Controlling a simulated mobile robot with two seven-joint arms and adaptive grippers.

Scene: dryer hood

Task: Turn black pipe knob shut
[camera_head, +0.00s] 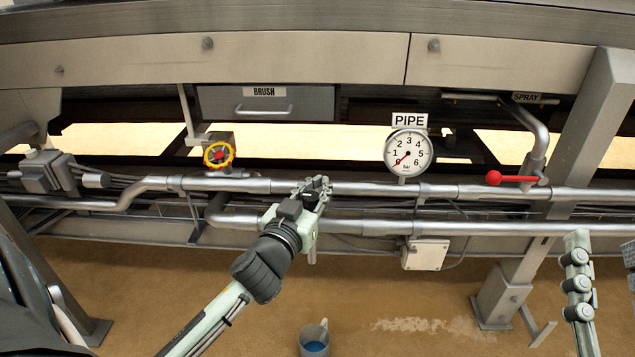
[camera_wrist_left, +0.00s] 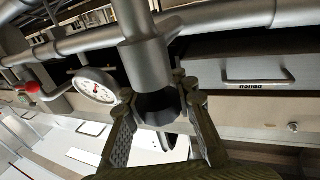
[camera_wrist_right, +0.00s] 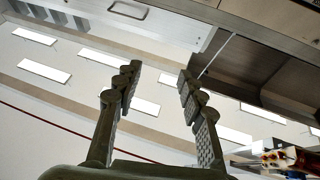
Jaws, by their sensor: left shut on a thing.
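The black pipe knob (camera_wrist_left: 158,107) is a dark faceted piece under a grey pipe fitting in the left wrist view. My left gripper (camera_wrist_left: 153,88) has a finger on each side of it and is shut on it. In the head view my left gripper (camera_head: 317,188) is at the upper silver pipe, hiding the knob there. The round PIPE gauge (camera_head: 408,152) is to the right of it, its red needle low at the left near 0. My right gripper (camera_wrist_right: 157,75) is open and empty in the right wrist view, with its fingers wide apart.
A yellow wheel with a red hub (camera_head: 219,154) is on the left, and a red lever (camera_head: 513,179) on the right. Silver pipes (camera_head: 460,191) run across. A grey leg (camera_head: 590,120) stands at right. A bucket (camera_head: 314,340) is on the floor.

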